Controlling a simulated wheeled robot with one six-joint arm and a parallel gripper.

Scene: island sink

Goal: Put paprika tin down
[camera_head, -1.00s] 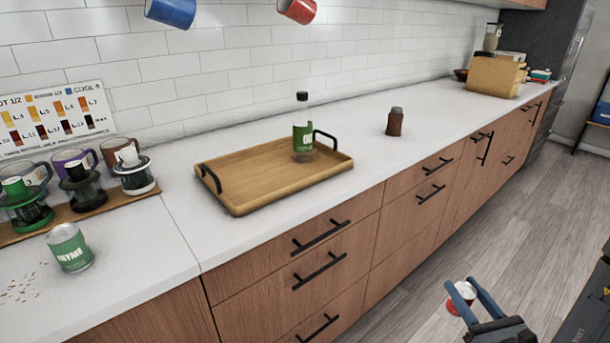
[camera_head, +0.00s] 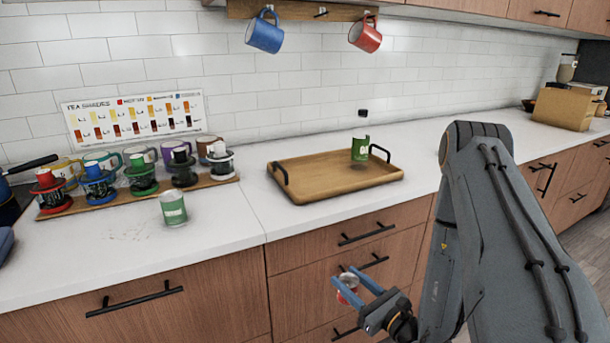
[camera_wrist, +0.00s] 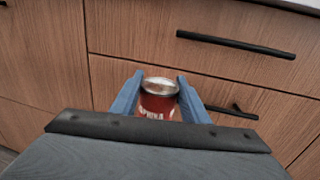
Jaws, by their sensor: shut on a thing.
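My gripper (camera_head: 362,286) has blue fingers and is shut on the red paprika tin (camera_head: 346,288), in front of the drawer fronts and below the counter top. In the wrist view the paprika tin (camera_wrist: 159,100) sits upright between the two fingers, with its pale lid up and part of its label showing; its lower part is hidden. A green-labelled thyme tin (camera_head: 173,208) stands on the white counter at left.
A wooden board (camera_head: 138,196) with several coloured-lid jars stands at the back left, mugs behind it. Blue (camera_head: 265,35) and red (camera_head: 366,36) mugs hang above. Drawer handles (camera_head: 366,232) stick out.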

